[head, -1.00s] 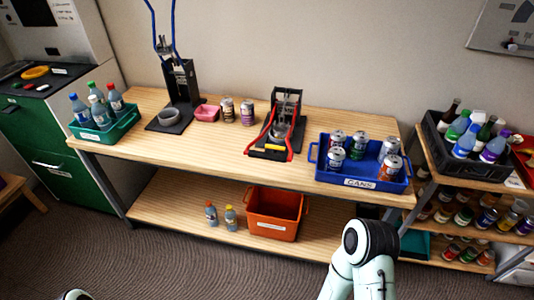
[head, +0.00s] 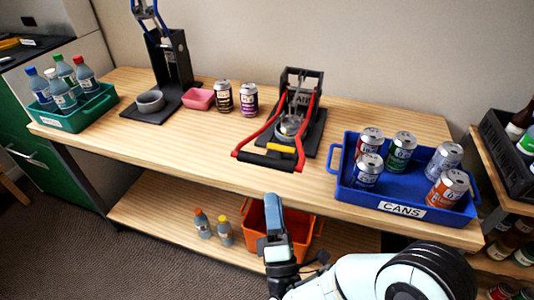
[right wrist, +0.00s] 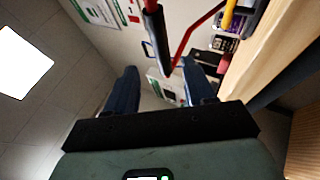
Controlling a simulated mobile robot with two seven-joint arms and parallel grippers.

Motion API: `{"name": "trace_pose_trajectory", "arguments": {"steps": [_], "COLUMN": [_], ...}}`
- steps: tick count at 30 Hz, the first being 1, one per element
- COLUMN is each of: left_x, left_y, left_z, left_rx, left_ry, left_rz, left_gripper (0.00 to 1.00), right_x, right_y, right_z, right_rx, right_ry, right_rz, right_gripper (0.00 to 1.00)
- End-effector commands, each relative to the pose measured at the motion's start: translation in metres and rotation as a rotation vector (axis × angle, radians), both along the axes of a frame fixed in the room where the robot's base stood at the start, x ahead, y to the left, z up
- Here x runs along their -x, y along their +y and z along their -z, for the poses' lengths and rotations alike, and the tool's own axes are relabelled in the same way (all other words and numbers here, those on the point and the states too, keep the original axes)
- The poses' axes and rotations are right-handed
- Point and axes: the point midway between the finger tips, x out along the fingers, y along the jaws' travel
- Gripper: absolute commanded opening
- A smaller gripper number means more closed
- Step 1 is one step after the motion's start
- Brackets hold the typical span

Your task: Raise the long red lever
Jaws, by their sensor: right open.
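The long red lever (head: 257,137) belongs to a black can press (head: 308,115) at the middle of the bench. It is lowered, with its black crossbar handle (head: 265,161) by the bench's front edge. My right gripper (head: 273,208) is below and in front of the handle, fingers pointing up, apart from it. In the right wrist view, its open, empty fingers (right wrist: 160,72) show, with the handle (right wrist: 157,40) seen between and beyond the tips and the red lever (right wrist: 190,38) to the right. My left gripper is out of view.
A blue CANS tray (head: 403,210) with several cans stands right of the press. A yellow piece (head: 281,148) sits at the press's front. An orange crate (head: 254,221) is below.

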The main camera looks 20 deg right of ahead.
Motion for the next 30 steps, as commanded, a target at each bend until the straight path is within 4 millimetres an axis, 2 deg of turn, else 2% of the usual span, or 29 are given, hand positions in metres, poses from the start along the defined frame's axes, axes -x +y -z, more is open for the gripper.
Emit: {"name": "trace_pose_trajectory", "arguments": {"steps": [9, 15, 21, 30], "left_x": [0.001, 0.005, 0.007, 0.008], "left_y": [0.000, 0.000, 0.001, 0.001], "left_z": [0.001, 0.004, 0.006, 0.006], "left_rx": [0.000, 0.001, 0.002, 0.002], "left_ry": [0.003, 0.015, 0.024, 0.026], "left_rz": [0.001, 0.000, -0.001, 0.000], "left_gripper": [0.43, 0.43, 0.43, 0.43], "right_x": [-0.056, -0.086, -0.101, -0.103], "right_y": [-0.009, -0.013, -0.015, -0.015], "right_z": [-0.034, -0.050, -0.058, -0.059], "right_rx": [-0.002, -0.001, -0.001, -0.001], "right_ry": [-0.003, 0.001, 0.002, 0.003], "right_rz": [0.002, 0.001, -0.001, -0.002], "right_gripper": [0.54, 0.54, 0.54, 0.54]}}
